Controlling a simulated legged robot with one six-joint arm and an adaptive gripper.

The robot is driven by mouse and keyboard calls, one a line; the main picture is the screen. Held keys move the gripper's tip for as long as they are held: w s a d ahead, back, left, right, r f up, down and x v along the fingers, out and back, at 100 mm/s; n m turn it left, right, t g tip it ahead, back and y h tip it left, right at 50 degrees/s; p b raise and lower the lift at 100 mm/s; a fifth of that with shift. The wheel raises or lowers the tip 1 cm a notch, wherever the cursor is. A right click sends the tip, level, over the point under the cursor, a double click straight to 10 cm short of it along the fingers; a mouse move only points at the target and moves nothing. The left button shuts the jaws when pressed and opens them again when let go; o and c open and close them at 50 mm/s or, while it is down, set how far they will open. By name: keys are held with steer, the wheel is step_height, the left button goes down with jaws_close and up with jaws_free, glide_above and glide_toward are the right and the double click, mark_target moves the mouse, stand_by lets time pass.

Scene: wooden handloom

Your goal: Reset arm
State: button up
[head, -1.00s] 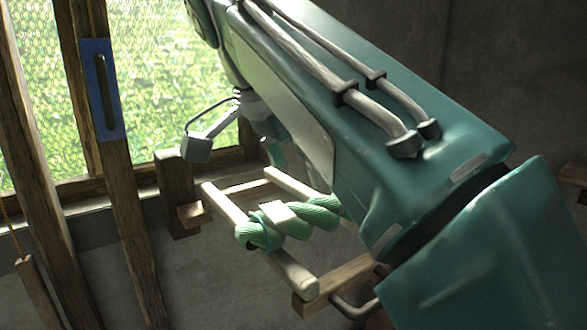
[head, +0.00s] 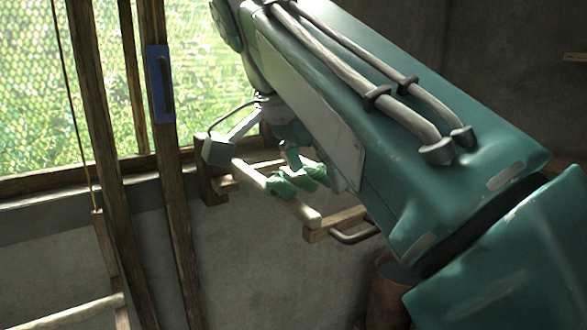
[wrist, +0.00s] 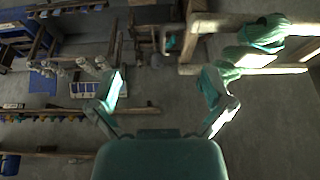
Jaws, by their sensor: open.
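My gripper (head: 256,152) is at the lower end of my teal arm in the head view, partly hidden behind the arm's forearm. In the wrist view its two fingers (wrist: 163,88) are spread wide apart with nothing between them. A green yarn skein (head: 282,187) hangs around the pale rails of a wooden wall rack (head: 305,213), just below and behind my gripper in the picture.
Dark wooden posts (head: 180,230) stand at the left before a mesh window (head: 60,110). A blue plate with a handle (head: 158,85) is on one post. A brown cylindrical container (head: 388,285) stands below my arm. The wrist view shows loom frames (wrist: 30,45) at the left.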

steer(key=s+d+f+n+t+y, duration=0.1)
steer(key=s+d+f+n, duration=0.2)
steer(key=f, duration=0.6)
steer(key=s+d+f+n+t+y, duration=0.1)
steer(key=s+d+f+n, duration=0.3)
steer(key=f, duration=0.6)
steer(key=s+d+f+n+t+y, duration=0.1)
steer(key=s+d+f+n, duration=0.2)
steer(key=d+f, duration=0.3)
step_height(320, 180, down, 4)
steer(key=shift+s+r+n+y, duration=0.1)
steer(key=shift+s+n+y, duration=0.15)
steer(key=shift+n+y, duration=0.2)
